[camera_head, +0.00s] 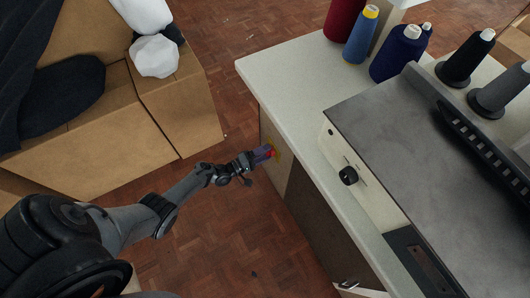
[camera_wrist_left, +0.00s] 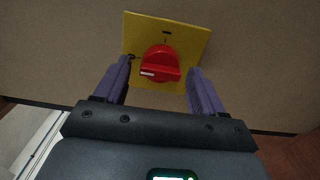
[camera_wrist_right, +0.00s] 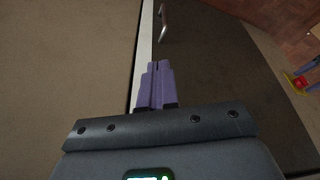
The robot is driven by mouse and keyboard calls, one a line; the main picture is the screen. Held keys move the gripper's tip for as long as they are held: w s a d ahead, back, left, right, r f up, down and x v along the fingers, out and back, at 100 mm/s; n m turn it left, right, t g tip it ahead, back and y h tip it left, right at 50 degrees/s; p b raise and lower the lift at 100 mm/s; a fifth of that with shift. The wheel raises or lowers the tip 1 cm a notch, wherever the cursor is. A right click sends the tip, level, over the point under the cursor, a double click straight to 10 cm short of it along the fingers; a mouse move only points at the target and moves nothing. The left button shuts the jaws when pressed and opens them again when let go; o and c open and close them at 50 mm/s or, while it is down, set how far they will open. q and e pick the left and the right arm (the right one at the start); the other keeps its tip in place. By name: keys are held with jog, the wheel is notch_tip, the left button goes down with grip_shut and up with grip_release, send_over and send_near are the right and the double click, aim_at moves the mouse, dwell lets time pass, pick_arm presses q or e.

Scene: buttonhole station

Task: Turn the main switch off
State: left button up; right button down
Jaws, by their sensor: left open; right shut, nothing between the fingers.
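The main switch is a red rotary knob (camera_wrist_left: 160,64) on a yellow plate (camera_wrist_left: 190,38), fixed to the side panel of the cabinet. In the left wrist view its grip bar lies roughly crosswise, with a white mark at the left end. My left gripper (camera_wrist_left: 158,68) is open, one finger on each side of the knob, apart from it. My right gripper (camera_wrist_right: 157,66) is shut and empty beside the cabinet; the right wrist view also shows the switch (camera_wrist_right: 299,82) at the right.
The pale worktop (camera_head: 290,75) carries thread cones, including a blue one (camera_head: 361,38), and a grey machine with a black knob (camera_head: 348,175). A metal handle (camera_wrist_right: 163,22) is ahead of my right gripper.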

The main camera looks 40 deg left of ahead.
pick_arm(q)
jog(key=p+v, duration=0.2)
jog(key=v, duration=0.8)
jog(key=shift+s+p, duration=0.15)
jog(key=shift+p, duration=0.15)
